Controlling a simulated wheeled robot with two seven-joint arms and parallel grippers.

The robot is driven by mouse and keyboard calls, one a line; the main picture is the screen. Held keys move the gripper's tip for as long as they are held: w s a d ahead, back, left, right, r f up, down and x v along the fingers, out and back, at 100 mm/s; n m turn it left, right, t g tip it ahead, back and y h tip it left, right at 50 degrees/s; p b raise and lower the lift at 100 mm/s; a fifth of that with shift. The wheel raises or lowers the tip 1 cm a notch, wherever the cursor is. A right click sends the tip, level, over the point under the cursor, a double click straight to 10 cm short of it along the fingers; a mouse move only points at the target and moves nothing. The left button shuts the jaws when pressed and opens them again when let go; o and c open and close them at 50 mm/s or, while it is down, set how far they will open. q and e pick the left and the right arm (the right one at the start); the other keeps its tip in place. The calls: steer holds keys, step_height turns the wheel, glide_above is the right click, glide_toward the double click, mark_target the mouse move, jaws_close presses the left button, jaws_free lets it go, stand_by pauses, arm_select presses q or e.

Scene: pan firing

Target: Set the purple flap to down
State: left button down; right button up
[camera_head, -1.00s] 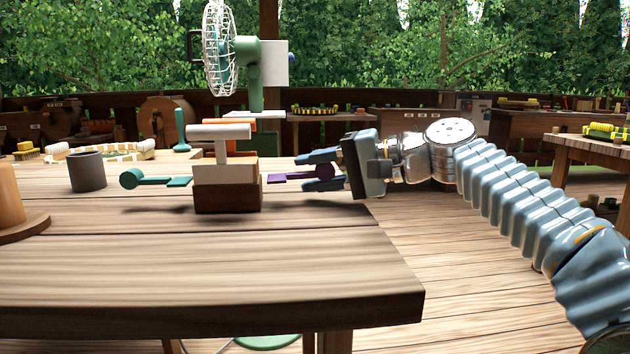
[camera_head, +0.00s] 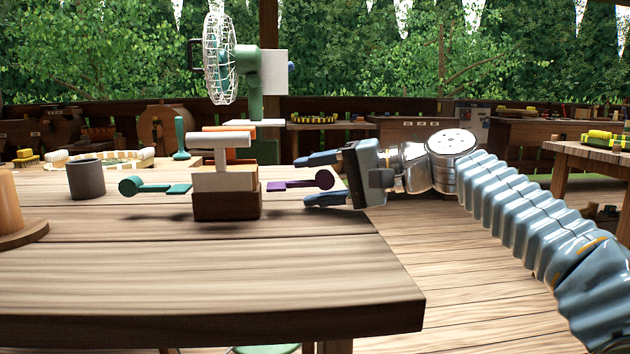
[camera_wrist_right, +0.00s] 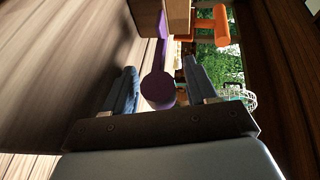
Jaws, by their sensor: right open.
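The purple flap (camera_head: 300,183) sticks out level from the right side of a small box with a white upper part and brown base (camera_head: 227,205). Its round purple knob points right. My right gripper (camera_head: 318,180) is open, with one finger above and one below the knob, and does not visibly grip it. In the right wrist view the purple knob (camera_wrist_right: 158,90) sits between the two spread fingers (camera_wrist_right: 162,85). A teal flap (camera_head: 155,187) sticks out level on the box's left. My left gripper is not in view.
A white and an orange flap (camera_head: 225,143) sit on top of the box. A dark grey cup (camera_head: 87,179) stands to the left, and a wooden piece (camera_head: 10,215) at the left edge. A fan (camera_head: 225,60) stands behind. The table front (camera_head: 200,275) is clear.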

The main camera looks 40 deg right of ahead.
steer(key=p+v, duration=0.2)
steer(key=v, duration=1.1)
steer(key=shift+s, duration=0.25)
steer(key=shift+d+r, duration=0.1)
